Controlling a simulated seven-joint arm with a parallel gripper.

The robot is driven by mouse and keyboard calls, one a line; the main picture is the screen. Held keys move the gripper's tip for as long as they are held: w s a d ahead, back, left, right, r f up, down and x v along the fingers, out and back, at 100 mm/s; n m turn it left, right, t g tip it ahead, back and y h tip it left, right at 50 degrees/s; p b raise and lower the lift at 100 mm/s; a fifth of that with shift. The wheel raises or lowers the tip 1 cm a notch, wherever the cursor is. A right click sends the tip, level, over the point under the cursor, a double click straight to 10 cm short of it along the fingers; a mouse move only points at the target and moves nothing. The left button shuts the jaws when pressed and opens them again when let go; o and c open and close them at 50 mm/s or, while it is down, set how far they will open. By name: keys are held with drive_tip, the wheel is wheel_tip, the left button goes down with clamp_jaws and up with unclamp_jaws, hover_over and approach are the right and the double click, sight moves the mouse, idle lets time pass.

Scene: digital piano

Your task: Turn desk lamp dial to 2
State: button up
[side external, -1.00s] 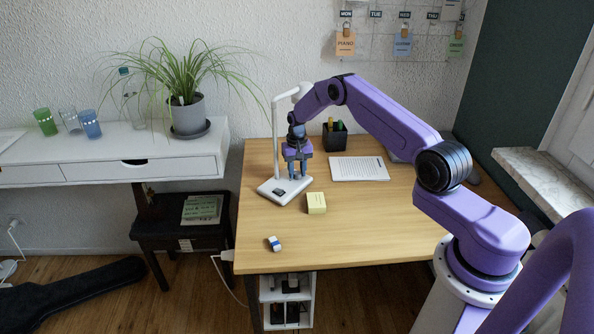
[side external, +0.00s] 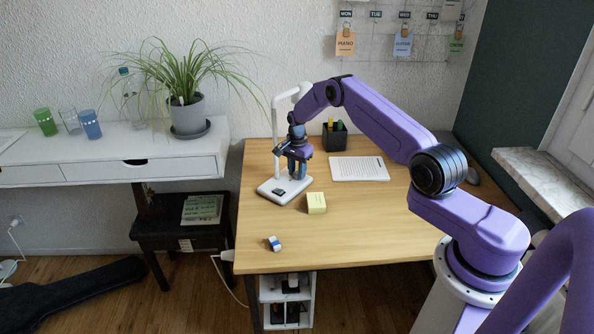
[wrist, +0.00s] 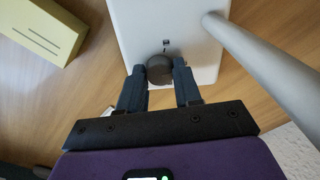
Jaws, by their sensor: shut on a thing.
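The desk lamp is white, with a flat base (side external: 270,190) and an upright post (side external: 275,130) on the wooden desk. The base also shows in the wrist view (wrist: 130,22), with the post rising at its right. A dark round dial (wrist: 159,69) sits on the base, with a small dark mark just beyond it. My gripper (wrist: 160,78) is shut on the dial, one finger at each side. In the side external view my gripper (side external: 297,172) points down over the base. The dial's number marks are too small or hidden to read.
A yellow block (side external: 316,203) lies close to the lamp base; it also shows in the wrist view (wrist: 40,27). A pen cup (side external: 335,137) and a white sheet (side external: 359,169) lie behind. A small eraser (side external: 274,243) is near the front edge. The desk's front right is clear.

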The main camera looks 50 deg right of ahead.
sight(297, 173)
drive_tip(key=shift+m, duration=0.6)
drive_tip(key=o, duration=1)
drive_tip(key=shift+o, duration=0.2)
wheel_tip(297, 173, up, 12)
